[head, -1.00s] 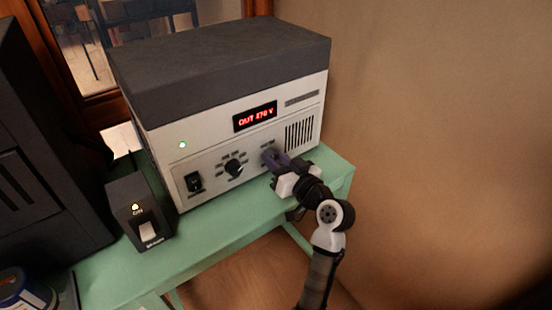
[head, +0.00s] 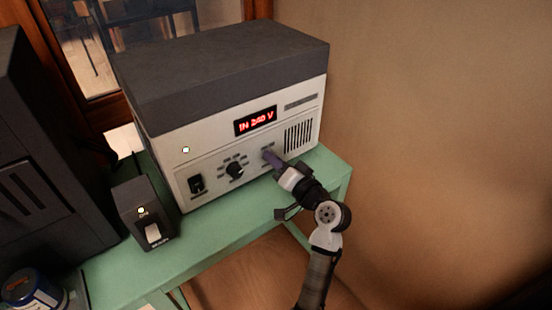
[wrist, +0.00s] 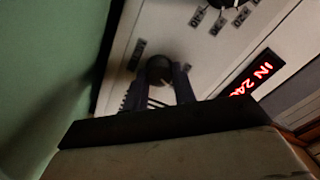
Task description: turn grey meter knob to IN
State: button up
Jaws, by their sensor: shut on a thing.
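The grey meter knob (wrist: 159,69) is on the front panel of a white box with a dark grey top (head: 230,70). In the wrist view the two fingers of my gripper (wrist: 170,82) sit on either side of the knob, shut on it. In the head view my gripper (head: 270,156) reaches the right part of the panel from the front and largely hides the knob. The red display (head: 256,121) reads "IN" with a voltage of about 240 V; "IN" also shows on the display in the wrist view (wrist: 256,75).
A small black switch box (head: 143,212) stands left on the green table (head: 230,222). A blue-lidded jar (head: 28,288) is at lower left. A bare wall is right.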

dwell(0.4)
jog(key=o, duration=1)
jog(key=b+v, duration=0.3)
jog(key=v, duration=1.1)
